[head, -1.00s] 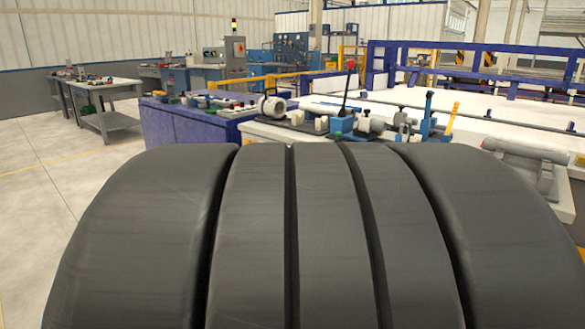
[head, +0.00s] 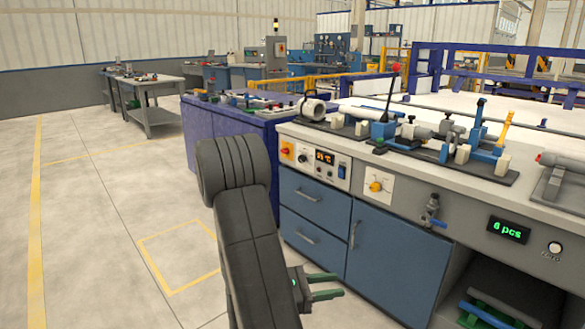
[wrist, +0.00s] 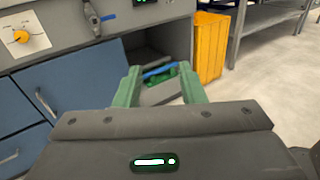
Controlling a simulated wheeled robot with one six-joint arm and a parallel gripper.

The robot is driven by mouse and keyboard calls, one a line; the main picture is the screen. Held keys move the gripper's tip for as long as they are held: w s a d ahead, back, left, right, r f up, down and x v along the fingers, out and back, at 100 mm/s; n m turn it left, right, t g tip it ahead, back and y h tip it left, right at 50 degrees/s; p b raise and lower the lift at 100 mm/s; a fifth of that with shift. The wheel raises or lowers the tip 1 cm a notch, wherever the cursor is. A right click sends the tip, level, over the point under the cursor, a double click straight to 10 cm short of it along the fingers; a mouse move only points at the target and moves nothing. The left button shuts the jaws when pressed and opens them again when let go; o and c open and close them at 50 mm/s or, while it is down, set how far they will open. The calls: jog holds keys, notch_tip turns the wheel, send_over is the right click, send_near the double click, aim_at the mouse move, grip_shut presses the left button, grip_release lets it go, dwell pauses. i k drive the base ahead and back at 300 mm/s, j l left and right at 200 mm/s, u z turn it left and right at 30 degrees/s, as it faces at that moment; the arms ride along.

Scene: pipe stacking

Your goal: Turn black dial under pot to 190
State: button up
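A small black dial (head: 303,158) is on the white control panel on the front of the workbench, beside an orange-lit display (head: 325,157) whose digits are too small to read surely. A white round vessel (head: 312,108), perhaps the pot, lies on the bench top above it. My gripper (head: 335,287) is low in front of the blue cabinet doors, below and apart from the dial. Its green fingers are apart and empty, as the wrist view also shows (wrist: 158,70). The dial is not in the wrist view.
The panel also has a red button on orange (head: 287,151) and a blue switch (head: 342,171). A yellow knob (head: 376,186) and a grey valve (head: 431,211) are to its right. Open floor (head: 110,230) lies left. A yellow bin (wrist: 210,46) stands beside the bench.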

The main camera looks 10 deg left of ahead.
aim_at(302, 158)
jog(key=i+u, duration=0.2)
jog(key=i, duration=0.3)
jog(key=i+l+u, duration=0.2)
jog(key=i, duration=0.3)
jog(key=i+l+u, duration=0.15)
jog(key=i, duration=0.3)
jog(key=i+l+u, duration=0.2)
jog(key=i, duration=0.3)
jog(key=i+l+u, duration=0.2)
jog(key=i+l, duration=0.15)
jog(key=i, duration=0.1)
